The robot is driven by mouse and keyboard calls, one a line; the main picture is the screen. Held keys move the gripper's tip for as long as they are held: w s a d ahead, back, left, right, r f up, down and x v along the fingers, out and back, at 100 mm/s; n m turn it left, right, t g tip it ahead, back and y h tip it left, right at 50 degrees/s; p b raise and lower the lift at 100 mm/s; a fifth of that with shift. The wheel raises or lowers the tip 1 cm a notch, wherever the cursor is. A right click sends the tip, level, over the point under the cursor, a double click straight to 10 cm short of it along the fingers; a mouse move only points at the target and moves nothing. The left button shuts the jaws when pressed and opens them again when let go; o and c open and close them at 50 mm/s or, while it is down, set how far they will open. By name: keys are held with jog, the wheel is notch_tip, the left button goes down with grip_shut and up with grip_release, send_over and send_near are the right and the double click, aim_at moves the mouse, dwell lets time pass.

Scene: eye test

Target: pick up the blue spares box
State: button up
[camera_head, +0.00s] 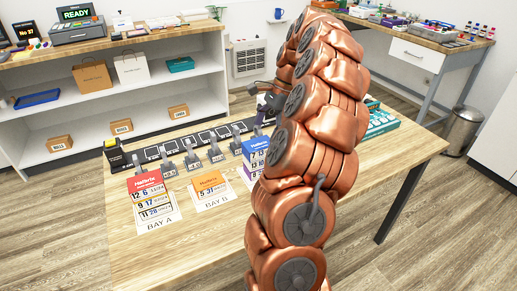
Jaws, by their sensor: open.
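A blue-and-white item with printed numbers (255,146), which looks like the blue spares box, stands on the wooden table (195,252), left of my arm. My copper-coloured arm covers its right side and most of the sheet under it. My gripper (264,108) shows as a dark shape just above and behind the blue box, partly hidden by my arm. It looks apart from the box, though the depth is hard to judge. The jaws are open, and I see nothing held in them.
A red item (146,184) stands on the BAY A sheet and an orange one (210,185) on the BAY B sheet. Several grey clip-like holders (192,161) line the table behind them. A black-and-yellow box (115,155) stands at the left end. A teal tray (380,122) lies right of my arm.

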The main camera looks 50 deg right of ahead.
aim_at(259, 143)
jog(key=shift+w+p+x, duration=0.15)
jog(key=shift+p+x, duration=0.05)
jog(key=shift+x, duration=1.3)
jog(key=shift+w+p+x, duration=0.15)
jog(key=shift+x, duration=1.35)
jog(key=shift+d, duration=0.15)
jog(key=c, duration=1.3)
